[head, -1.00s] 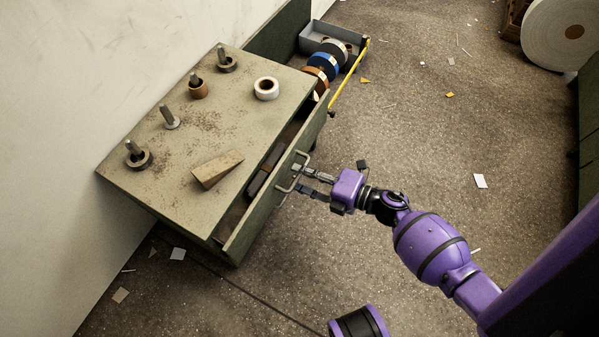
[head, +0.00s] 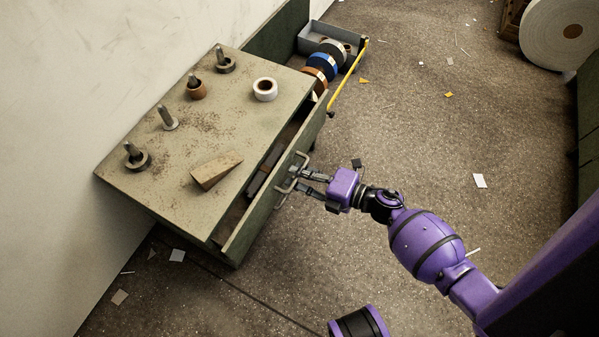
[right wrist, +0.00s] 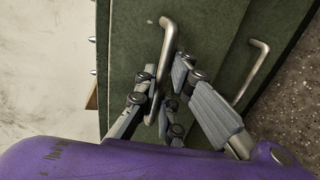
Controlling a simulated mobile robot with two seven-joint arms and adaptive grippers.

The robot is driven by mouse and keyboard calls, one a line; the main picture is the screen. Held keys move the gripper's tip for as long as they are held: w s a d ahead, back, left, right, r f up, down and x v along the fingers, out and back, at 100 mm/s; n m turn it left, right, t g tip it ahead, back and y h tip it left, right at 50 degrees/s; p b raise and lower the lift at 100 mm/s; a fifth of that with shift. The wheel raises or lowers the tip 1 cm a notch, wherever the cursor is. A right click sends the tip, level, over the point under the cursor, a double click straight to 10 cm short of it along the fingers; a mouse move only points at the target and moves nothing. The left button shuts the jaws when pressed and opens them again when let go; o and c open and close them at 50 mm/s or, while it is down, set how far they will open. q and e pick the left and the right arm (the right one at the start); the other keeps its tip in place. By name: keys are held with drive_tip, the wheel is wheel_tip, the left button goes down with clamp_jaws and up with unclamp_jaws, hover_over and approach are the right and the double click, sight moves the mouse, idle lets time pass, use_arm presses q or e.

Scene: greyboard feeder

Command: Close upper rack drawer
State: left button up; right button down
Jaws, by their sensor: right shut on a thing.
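The upper rack drawer (head: 264,205) stands partly open from the green cabinet, with a gap behind its front. Dark block-like items (head: 265,170) show inside the gap. Its bent metal handle (head: 292,172) also shows in the right wrist view (right wrist: 168,48). My right gripper (head: 296,180) is shut on this handle, its fingers on either side of the bar; in the right wrist view the fingers (right wrist: 162,85) hide part of the bar. A second handle (right wrist: 252,72), on the lower drawer front, is free. My left gripper is not in view.
The cabinet top (head: 240,125) bears several pegs, a white tape roll (head: 265,89) and a wooden wedge (head: 216,169). Beyond it are tape rolls (head: 322,67), a grey tray (head: 318,38) and a yellow bar (head: 347,78). The floor right of the drawer is open, with scraps.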

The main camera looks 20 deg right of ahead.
sight(287, 168)
drive_tip(key=x, duration=0.3)
drive_tip(key=shift+w+a+r, duration=0.25)
drive_tip(key=shift+w+r, duration=0.1)
drive_tip(key=shift+w, duration=0.05)
drive_tip(key=shift+w+a, duration=0.2)
drive_tip(key=shift+w, duration=0.05)
drive_tip(key=c, duration=1.8)
unclamp_jaws()
drive_tip(key=shift+c, duration=0.2)
drive_tip(key=shift+s+d, duration=0.3)
drive_tip(key=shift+s, duration=0.1)
drive_tip(key=v, duration=1.1)
